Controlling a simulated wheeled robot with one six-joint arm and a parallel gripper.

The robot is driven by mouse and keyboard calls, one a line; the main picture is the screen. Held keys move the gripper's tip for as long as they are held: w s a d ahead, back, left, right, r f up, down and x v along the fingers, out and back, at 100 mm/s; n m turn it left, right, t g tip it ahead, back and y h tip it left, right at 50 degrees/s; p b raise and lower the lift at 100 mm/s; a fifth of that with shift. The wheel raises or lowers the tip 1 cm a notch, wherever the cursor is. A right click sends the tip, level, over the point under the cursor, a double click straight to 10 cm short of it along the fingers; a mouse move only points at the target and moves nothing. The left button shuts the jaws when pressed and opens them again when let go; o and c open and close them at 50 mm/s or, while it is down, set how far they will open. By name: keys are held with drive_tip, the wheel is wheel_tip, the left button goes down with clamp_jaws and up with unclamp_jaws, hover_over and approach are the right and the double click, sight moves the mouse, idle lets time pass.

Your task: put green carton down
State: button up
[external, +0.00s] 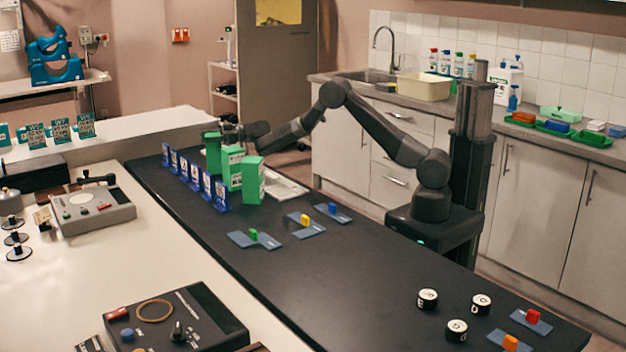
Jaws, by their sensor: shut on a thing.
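Several green cartons stand close together at the far part of the dark bench (330,262). My gripper (225,132) is at the top of the rearmost green carton (212,156) and is shut on it. That carton looks upright; I cannot tell whether its base touches the bench. A second green carton (232,170) with a white label stands just in front of it, and a third green carton (252,182) stands nearest the camera. The nearer cartons partly hide the rear one.
A row of blue-and-white upright cards (208,184) runs just left of the cartons. A white tray (287,188) lies to their right. Blue mats with small coloured blocks (254,237) and black-and-white round pots (427,299) stand nearer the camera. Mid-bench is largely clear.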

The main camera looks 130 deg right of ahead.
drive_tip(key=shift+f, duration=0.45)
drive_tip(key=shift+f, duration=0.2)
drive_tip(key=o, duration=1.7)
drive_tip(key=b+v, duration=0.1)
drive_tip(key=v, duration=1.1)
drive_tip(key=shift+r, duration=0.15)
